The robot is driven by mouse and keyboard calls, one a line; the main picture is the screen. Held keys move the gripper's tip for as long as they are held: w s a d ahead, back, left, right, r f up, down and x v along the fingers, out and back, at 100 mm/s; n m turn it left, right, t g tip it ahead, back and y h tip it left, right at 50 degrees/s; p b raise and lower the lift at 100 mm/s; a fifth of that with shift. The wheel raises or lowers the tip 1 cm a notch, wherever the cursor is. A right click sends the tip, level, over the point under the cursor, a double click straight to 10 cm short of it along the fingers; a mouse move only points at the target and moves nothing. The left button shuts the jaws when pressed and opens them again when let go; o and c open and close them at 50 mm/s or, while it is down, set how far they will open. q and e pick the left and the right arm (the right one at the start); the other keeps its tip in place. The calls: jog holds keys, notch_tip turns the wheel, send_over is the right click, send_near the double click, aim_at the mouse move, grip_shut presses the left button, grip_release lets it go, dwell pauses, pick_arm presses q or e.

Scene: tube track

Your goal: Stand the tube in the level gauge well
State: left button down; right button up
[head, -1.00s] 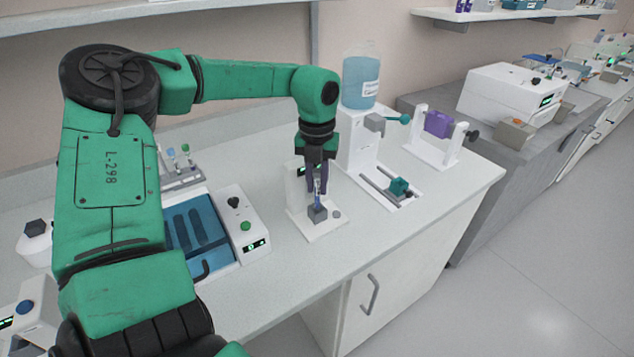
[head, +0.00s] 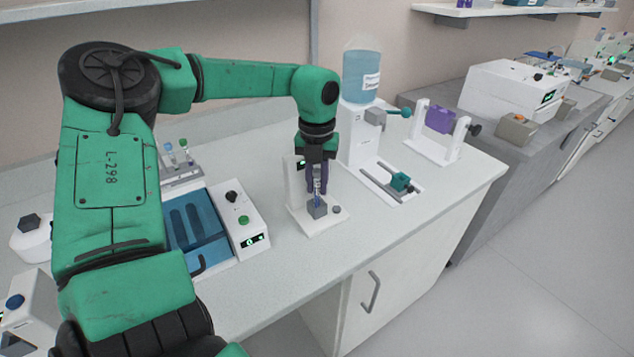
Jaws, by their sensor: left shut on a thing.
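My left gripper (head: 317,186) points straight down over the level gauge and is shut on the tube (head: 317,199), a thin, clear and bluish tube held upright. The level gauge (head: 296,212) is a white base with an upright back panel and a small display. Its well is a grey block (head: 317,210) directly under the gripper. The tube's lower end is at the block's top; I cannot tell how deep it sits in the well. My right gripper is not in view.
A blue-lidded device (head: 190,228) with a control box (head: 242,222) stands to the left, and a tube rack (head: 182,172) behind it. A water-bottle dispenser (head: 360,80) and a white slide track (head: 388,182) stand to the right. The bench front right is clear.

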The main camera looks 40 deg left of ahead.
pick_arm(q)
jog(key=shift+f, duration=0.1)
jog(key=c, duration=0.7)
grip_release()
notch_tip(320, 180, up, 15)
jog(key=shift+f+b, duration=0.2)
jog(key=shift+b, duration=0.3)
